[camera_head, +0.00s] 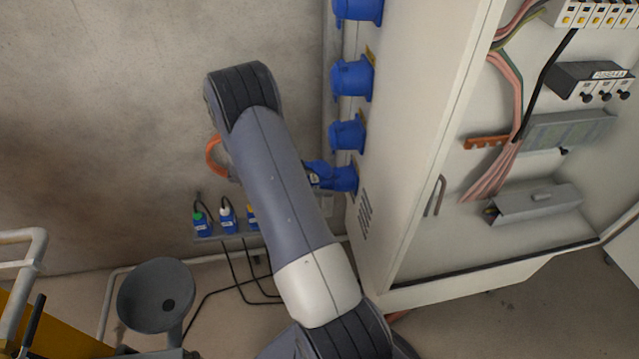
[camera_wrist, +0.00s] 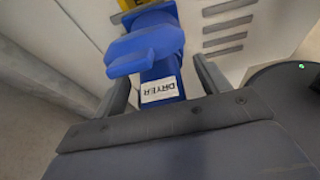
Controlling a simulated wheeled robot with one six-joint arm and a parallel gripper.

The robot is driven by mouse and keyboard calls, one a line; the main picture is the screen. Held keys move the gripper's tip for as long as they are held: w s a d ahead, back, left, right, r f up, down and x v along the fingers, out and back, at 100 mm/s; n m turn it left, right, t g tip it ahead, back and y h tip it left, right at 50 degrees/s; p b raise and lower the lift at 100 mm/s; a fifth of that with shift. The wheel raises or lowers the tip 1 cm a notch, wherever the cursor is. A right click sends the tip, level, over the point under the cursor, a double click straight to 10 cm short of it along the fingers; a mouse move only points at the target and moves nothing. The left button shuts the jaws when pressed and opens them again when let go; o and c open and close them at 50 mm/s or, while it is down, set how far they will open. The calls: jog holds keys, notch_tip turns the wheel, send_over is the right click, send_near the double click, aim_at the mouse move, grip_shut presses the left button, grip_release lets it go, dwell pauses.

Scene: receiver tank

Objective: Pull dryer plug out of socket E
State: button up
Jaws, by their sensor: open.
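The dryer plug (camera_wrist: 163,82) is blue with a white label reading DRYER. In the wrist view it lies between the two fingers of my gripper (camera_wrist: 163,84), which stand apart on either side of it. Any contact between the fingers and the plug cannot be made out. The plug's far end meets a blue socket body (camera_wrist: 150,42) under a yellow label marked E, partly cut off at the top edge. In the head view the lowest blue socket (camera_head: 344,179) on the cabinet side has the plug (camera_head: 316,174) at it; my arm hides my gripper there.
More blue sockets (camera_head: 352,78) line the cabinet side (camera_head: 397,110) above. Several labelled plugs (camera_head: 228,219) stand on a low wall rack (camera_head: 240,236) with hanging cables. The open cabinet with wiring is at the right. A grey round-topped stand (camera_head: 157,291) is at the lower left.

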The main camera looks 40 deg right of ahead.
jog(key=shift+s+d+f, duration=0.15)
jog(key=shift+s+f, duration=0.1)
jog(key=shift+s, duration=0.2)
jog(key=c, duration=1.3)
jog(key=shift+w+a, duration=0.2)
jog(key=shift+a, duration=0.05)
jog(key=shift+w+a, duration=0.25)
jog(key=shift+a, duration=0.1)
grip_shut()
jog(key=shift+w+a+r, duration=0.1)
jog(key=shift+w+a, duration=0.55)
jog(key=shift+a, duration=0.3)
jog(key=shift+w+a+r, duration=0.1)
jog(key=shift+w+a, duration=0.55)
jog(key=shift+a, duration=0.25)
